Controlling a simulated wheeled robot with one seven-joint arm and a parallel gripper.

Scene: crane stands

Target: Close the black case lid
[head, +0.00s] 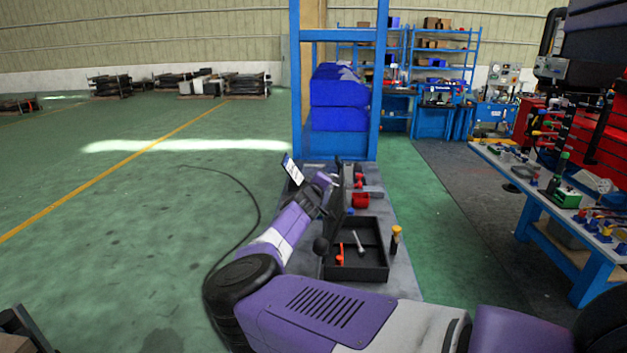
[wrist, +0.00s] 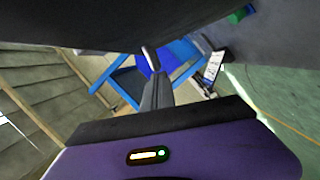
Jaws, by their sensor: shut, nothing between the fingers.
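The black case (head: 372,268) sits open on the grey bench, with a screwdriver-like tool and an orange-red tool inside. Its dark lid (head: 334,222) stands raised along the case's left side, partly hidden by my arm. My gripper (head: 334,179) is shut and empty, at the lid's far upper end; I cannot tell whether it touches the lid. In the wrist view my gripper's fingers (wrist: 152,72) are together, and a large dark surface, probably the lid, fills the upper left close to the camera.
A yellow-handled tool (head: 396,240) stands right of the case. Red items (head: 360,200) and other tools lie beyond it. A small sign or screen (head: 293,170) stands at the bench's left. A blue frame (head: 297,90) rises behind. Green floor is open to the left.

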